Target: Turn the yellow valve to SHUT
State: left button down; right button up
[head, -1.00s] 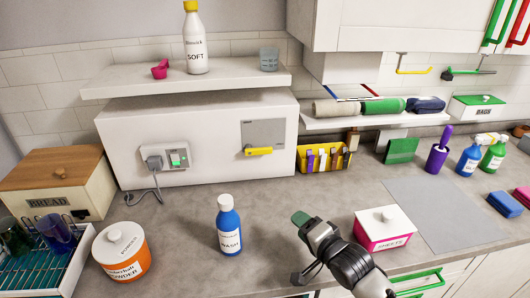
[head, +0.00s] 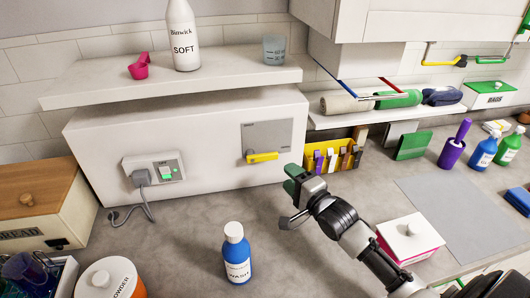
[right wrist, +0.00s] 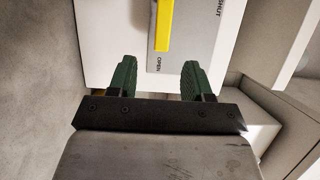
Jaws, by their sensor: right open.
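The yellow valve (head: 262,157) is a lever on a grey plate (head: 281,136) on the front of the white box. It lies level, pointing right in the head view. In the right wrist view the yellow lever (right wrist: 164,25) ends near the word OPEN; SHUT is at the plate's upper right. My right gripper (head: 292,182) is in front of the box, below and right of the lever, apart from it. Its green fingers (right wrist: 157,80) are open and empty, with the lever's end ahead between their lines. My left gripper is not in view.
A blue WASH bottle (head: 236,255) stands on the counter left of my right arm. A yellow bin (head: 318,166) of tools is right of the box. A shelf (head: 180,84) overhangs the box, holding a SOFT bottle (head: 183,38). A white-lidded box (head: 411,228) is beside my arm.

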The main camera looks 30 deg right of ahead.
aim_at(270, 158)
jog(key=w, duration=0.2)
jog(key=w+r+p, duration=0.1)
jog(key=shift+w+a, duration=0.35)
jog(key=shift+w, duration=0.05)
jog(key=w, duration=0.5)
jog(key=shift+a+f+p, duration=0.3)
jog(key=shift+f+p, duration=0.05)
jog(key=shift+p, duration=0.05)
jog(key=shift+w, duration=0.25)
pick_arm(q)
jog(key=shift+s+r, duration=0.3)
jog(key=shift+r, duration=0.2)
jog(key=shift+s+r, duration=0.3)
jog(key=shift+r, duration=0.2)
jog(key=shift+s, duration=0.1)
pick_arm(e)
jog(key=shift+c, duration=0.6)
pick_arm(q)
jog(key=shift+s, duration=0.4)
pick_arm(e)
grip_shut()
